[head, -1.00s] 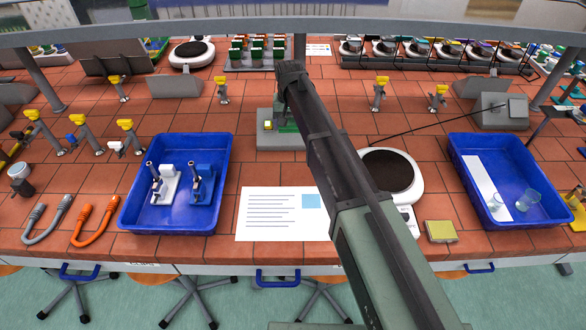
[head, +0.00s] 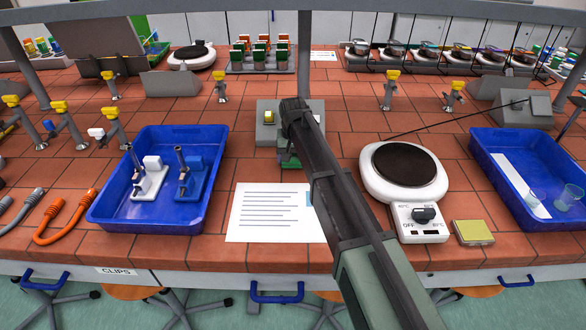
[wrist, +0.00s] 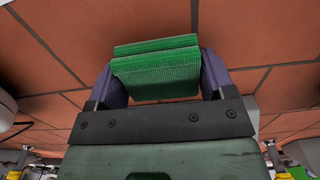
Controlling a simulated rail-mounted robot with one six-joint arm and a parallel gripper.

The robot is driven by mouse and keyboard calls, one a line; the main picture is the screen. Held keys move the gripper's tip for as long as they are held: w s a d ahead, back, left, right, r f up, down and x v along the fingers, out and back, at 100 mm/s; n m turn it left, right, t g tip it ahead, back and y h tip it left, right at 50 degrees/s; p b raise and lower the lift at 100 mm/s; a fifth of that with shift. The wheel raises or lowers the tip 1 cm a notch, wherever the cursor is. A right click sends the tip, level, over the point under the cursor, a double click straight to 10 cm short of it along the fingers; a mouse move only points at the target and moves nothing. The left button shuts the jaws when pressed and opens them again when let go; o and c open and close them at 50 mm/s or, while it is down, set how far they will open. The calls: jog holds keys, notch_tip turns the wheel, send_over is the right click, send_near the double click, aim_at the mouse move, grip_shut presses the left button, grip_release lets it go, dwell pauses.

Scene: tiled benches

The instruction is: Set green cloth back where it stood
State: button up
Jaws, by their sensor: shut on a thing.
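The green cloth (wrist: 157,78) is a folded, ribbed piece held between the two fingers of my gripper (wrist: 156,68) in the wrist view. Orange bench tiles show behind it. In the head view my gripper (head: 289,150) is over the middle of the bench, beside a grey block. A bit of green (head: 288,160) shows at its tip, and my arm hides most of the cloth there. I cannot tell whether the cloth touches the tiles.
The grey block (head: 266,138) stands just left of my gripper. A hotplate (head: 407,175) and a yellow-topped pad (head: 472,233) are to the right. A printed sheet (head: 270,215) lies in front. Blue trays (head: 110,218) (head: 490,170) stand at both sides.

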jog(key=shift+f, duration=0.6)
jog(key=o, duration=0.8)
jog(key=shift+r, duration=0.1)
notch_tip(320, 180, up, 11)
jog(key=p, duration=1.1)
jog(key=shift+a+r, duration=0.1)
jog(key=s+d, duration=1)
jog(key=s, duration=0.4)
jog(key=s+d, duration=1.1)
jog(key=s, duration=0.2)
jog(key=shift+s+d+f+m, duration=0.2)
jog(key=shift+s+d+m, duration=0.1)
jog(key=shift+s, duration=0.1)
